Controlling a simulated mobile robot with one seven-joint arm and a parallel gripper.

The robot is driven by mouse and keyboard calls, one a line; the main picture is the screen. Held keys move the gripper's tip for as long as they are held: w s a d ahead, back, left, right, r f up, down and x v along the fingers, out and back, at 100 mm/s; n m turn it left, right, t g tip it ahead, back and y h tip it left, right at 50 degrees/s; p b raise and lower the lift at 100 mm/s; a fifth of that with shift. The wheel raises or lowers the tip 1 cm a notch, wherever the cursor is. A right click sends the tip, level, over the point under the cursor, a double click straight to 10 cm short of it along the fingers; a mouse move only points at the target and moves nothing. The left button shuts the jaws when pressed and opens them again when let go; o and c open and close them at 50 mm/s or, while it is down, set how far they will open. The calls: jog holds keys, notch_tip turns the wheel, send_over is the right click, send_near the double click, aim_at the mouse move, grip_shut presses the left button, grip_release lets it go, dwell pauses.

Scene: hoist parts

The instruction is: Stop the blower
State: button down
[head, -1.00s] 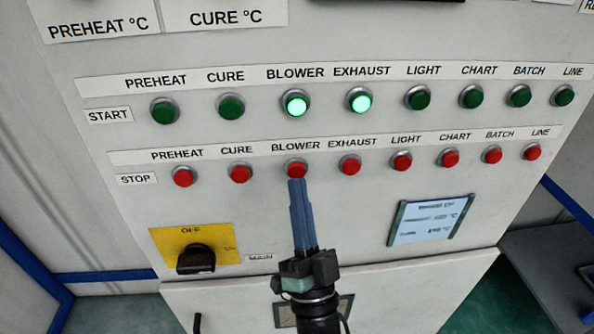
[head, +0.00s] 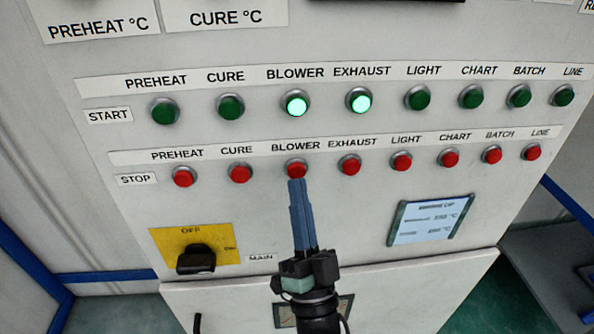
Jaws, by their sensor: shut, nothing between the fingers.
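The red BLOWER stop button (head: 296,168) is in the lower row of the panel, third from the left, under its BLOWER label. The green BLOWER start button (head: 296,103) above it is lit. My gripper (head: 296,183) is shut and empty, with its blue fingers pointing up the panel. Its tips appear just below the red BLOWER button and overlap its lower rim in the picture. I cannot tell whether they touch it.
The red CURE stop button (head: 239,173) and red EXHAUST stop button (head: 349,165) flank it closely. The green EXHAUST start button (head: 359,100) is also lit. A black rotary main switch (head: 196,259) on a yellow plate sits lower left, and a small display (head: 432,220) lower right.

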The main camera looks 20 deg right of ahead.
dwell(0.4)
jog(key=shift+w+d+b, duration=0.15)
jog(key=shift+w+b, duration=0.15)
jog(key=shift+w, duration=0.1)
jog(key=shift+w+d+b, duration=0.1)
jog(key=shift+w+b, duration=0.2)
jog(key=shift+w, duration=0.15)
dwell(0.6)
jog(key=shift+s, duration=0.1)
jog(key=shift+s+a, duration=0.25)
jog(key=shift+s, duration=0.5)
jog(key=s, duration=0.2)
jog(key=s+a+p, duration=0.1)
jog(key=s, duration=0.1)
jog(key=shift+s+a, duration=0.2)
jog(key=shift+s, duration=0.2)
dwell(0.6)
